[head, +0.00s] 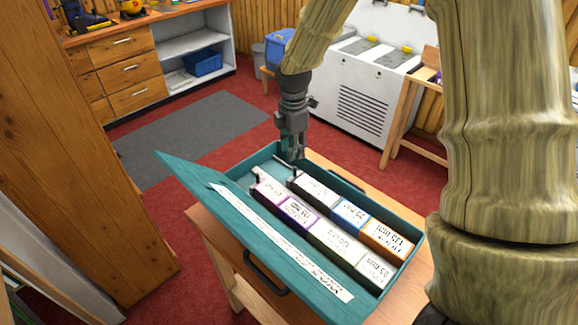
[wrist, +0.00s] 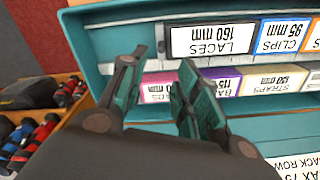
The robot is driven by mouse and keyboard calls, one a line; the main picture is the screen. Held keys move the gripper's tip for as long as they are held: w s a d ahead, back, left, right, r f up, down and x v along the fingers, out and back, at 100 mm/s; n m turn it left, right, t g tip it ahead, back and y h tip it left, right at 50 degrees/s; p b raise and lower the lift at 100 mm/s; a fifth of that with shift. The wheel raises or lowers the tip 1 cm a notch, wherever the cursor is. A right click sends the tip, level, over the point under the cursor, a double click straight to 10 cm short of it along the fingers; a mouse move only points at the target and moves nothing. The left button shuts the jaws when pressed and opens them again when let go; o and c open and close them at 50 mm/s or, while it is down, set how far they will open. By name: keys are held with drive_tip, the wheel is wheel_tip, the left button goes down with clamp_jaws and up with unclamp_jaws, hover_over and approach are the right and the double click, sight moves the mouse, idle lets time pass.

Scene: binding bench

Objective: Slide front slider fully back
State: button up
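The teal box (head: 413,262) holds two rows of labelled packs. The row nearer the lid runs from a pink-edged pack to a purple-edged one (head: 297,211) and paler ones. A small dark-and-white upright piece (head: 257,175), perhaps its slider, stands at that row's far end. A similar piece (head: 293,178) stands at the far end of the other row, by the LACES pack (head: 316,190); a post (wrist: 161,40) beside LACES shows in the wrist view. My gripper (head: 294,156) points down over the far end of the box. Its fingers (wrist: 163,66) are apart with nothing between them. They partly hide the lid-side row's end.
The open lid (head: 185,172) slopes up on the left with a white label strip (head: 285,240). The box stands on a wooden table (head: 215,235). A wooden post (head: 90,150) is close on the left. Trays of red and blue tools (wrist: 30,135) show in the wrist view.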

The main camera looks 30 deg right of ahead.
sight(296, 168)
drive_tip(key=f, duration=0.5)
drive_tip(key=d+f+p, duration=0.1)
drive_tip(key=f, duration=0.1)
drive_tip(key=shift+s+f, duration=0.15)
drive_tip(key=shift+f, duration=0.65)
drive_tip(key=shift+f, duration=0.1)
clamp_jaws()
